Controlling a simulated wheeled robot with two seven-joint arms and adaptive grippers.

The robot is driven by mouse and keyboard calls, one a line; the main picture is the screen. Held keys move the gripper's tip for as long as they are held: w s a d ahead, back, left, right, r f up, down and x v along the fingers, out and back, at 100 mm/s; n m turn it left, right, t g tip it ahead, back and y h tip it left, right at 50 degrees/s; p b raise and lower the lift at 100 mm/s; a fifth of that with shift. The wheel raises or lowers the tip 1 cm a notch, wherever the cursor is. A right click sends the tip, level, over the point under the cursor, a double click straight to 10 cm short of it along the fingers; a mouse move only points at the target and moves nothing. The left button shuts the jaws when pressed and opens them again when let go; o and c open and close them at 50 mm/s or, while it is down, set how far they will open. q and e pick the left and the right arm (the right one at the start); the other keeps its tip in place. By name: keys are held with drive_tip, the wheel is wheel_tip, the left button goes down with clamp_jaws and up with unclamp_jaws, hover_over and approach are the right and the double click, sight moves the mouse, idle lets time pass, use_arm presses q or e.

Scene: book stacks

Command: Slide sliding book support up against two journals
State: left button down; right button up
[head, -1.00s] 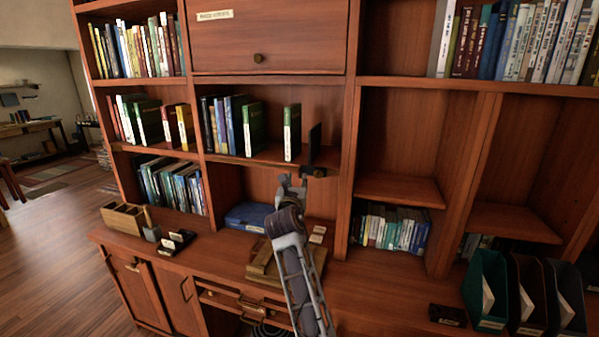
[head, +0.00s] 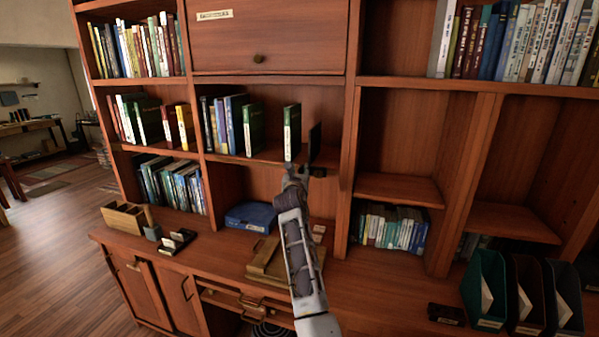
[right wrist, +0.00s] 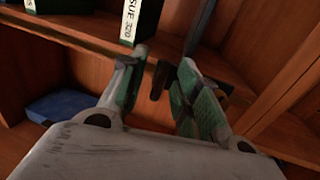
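The sliding book support, a thin dark upright plate (head: 315,143), stands on the middle shelf right of the journals. It also shows in the right wrist view (right wrist: 199,25), with a dark piece (right wrist: 160,79) at the shelf edge. One green journal (head: 292,132) stands alone left of the support, with a gap between; its spine reads "ISSUE 320" in the right wrist view (right wrist: 140,20). Another green journal (head: 254,129) stands farther left, by other books. My right gripper (head: 297,170) is open just below the shelf edge; the dark piece appears between its fingers, contact unclear. My left gripper is out of view.
The shelf board (head: 270,154) runs in front of the gripper, and an upright divider (head: 349,140) stands right of the support. Below are a blue box (head: 249,216) and a wooden tray (head: 268,262) on the counter.

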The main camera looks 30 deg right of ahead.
drive_tip(key=shift+w+d, duration=0.3)
drive_tip(key=shift+w, duration=0.05)
clamp_jaws()
idle(0.3)
